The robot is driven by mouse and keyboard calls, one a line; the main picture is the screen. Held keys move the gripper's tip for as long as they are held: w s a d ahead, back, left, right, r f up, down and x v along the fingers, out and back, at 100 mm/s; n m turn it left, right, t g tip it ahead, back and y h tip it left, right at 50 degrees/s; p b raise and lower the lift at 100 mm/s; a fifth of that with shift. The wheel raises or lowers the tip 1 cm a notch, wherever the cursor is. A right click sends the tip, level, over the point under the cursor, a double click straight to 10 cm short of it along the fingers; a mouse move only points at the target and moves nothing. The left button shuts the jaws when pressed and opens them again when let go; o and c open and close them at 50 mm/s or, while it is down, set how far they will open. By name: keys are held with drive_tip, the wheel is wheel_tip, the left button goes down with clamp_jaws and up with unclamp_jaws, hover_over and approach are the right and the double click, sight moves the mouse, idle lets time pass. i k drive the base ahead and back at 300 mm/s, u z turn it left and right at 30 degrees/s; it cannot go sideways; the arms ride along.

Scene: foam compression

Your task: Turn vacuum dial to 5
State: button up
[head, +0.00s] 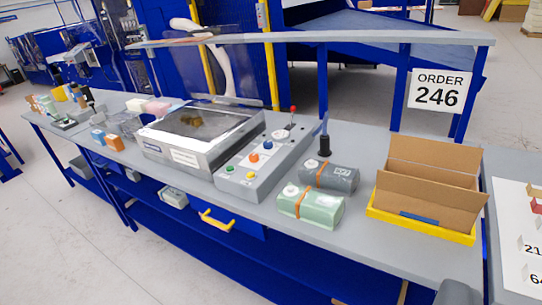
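The vacuum machine (192,148) stands on the grey workbench left of centre, with a clear lid raised over its chamber. Its sloped grey control panel (262,160) is on its right side. The panel carries a pale round dial-like disc (279,135) near the top, then blue (268,144), orange (254,157), green (229,169) and yellow (250,175) controls. Which one is the vacuum dial, and its setting, are too small to tell. A red-tipped lever (292,112) rises behind the panel. I cannot make out my gripper or its fingertips.
Right of the panel lie a dark grey wrapped block (330,176) and a pale green one (310,205), with a dark upright tool (324,142) behind. An open cardboard box (428,165) sits in a yellow tray (420,226). A grey shape (459,293) shows at the bottom edge.

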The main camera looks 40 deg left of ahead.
sight(266, 145)
drive_tip(key=u, duration=0.05)
drive_tip(key=k, duration=0.6)
drive_tip(key=u, duration=0.45)
drive_tip(key=i, duration=0.45)
drive_tip(key=u, duration=0.9)
drive_tip(key=i, duration=1.35)
drive_tip(key=z, duration=0.4)
drive_tip(key=i, duration=1.2)
drive_tip(key=z, duration=0.9)
drive_tip(key=k, duration=0.9)
drive_tip(key=z, duration=0.15)
